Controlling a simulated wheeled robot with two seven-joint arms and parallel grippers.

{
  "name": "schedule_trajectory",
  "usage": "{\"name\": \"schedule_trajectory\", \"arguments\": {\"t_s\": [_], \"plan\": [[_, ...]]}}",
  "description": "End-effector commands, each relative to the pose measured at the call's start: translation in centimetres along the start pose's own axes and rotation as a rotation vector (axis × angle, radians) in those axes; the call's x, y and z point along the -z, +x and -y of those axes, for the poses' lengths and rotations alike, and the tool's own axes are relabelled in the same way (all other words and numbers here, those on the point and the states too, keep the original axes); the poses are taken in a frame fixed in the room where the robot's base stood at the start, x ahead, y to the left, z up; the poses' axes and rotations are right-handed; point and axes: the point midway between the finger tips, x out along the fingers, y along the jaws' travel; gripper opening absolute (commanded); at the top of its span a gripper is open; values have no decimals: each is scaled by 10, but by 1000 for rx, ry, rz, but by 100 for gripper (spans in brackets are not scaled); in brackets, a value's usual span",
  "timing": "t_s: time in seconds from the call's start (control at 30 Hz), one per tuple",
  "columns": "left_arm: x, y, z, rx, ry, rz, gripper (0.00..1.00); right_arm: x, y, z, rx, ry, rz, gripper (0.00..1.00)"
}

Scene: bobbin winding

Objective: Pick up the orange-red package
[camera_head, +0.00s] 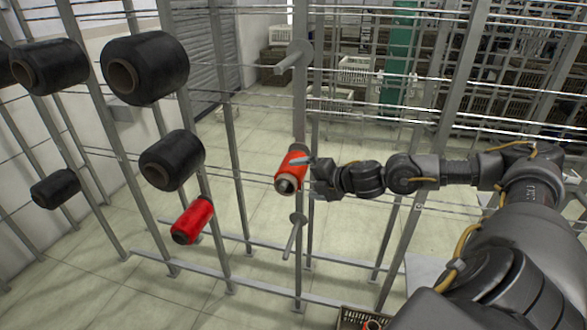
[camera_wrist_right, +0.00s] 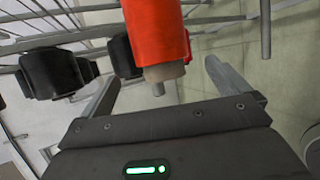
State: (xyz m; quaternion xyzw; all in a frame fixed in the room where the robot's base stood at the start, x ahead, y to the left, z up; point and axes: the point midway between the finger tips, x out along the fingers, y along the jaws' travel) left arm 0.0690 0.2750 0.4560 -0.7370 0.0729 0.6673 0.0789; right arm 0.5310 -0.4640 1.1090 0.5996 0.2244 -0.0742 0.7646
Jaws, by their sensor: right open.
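The orange-red package (camera_head: 293,165) sits on a peg of the rack's post in the middle of the head view, its pale core end facing forward and down. My right gripper (camera_head: 306,162) is right beside it, reaching in from the right. In the right wrist view the orange-red package (camera_wrist_right: 157,30) stands ahead of the open jaws (camera_wrist_right: 161,74), its core end between the two finger lines. I cannot tell whether a finger touches it. My left gripper is not in view.
A red package (camera_head: 192,220) hangs lower left. Several black packages, one large (camera_head: 145,68), hang on the left. Bare pegs stick out above (camera_head: 294,57) and below (camera_head: 294,235) the orange-red package. A crate (camera_head: 355,318) stands at the bottom edge. Thin rack posts and rails surround the arm.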

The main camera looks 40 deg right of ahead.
Motion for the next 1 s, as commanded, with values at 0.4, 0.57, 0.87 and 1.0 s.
{"name": "schedule_trajectory", "arguments": {"t_s": [0.4,0.57,0.87,1.0], "plan": [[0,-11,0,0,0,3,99,-2,26,1,1,1,5,100],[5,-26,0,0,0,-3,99,-3,40,-3,-1,6,4,100],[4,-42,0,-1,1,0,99,-4,75,1,0,3,6,100],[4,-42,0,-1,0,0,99,-4,77,3,1,2,6,100]]}}
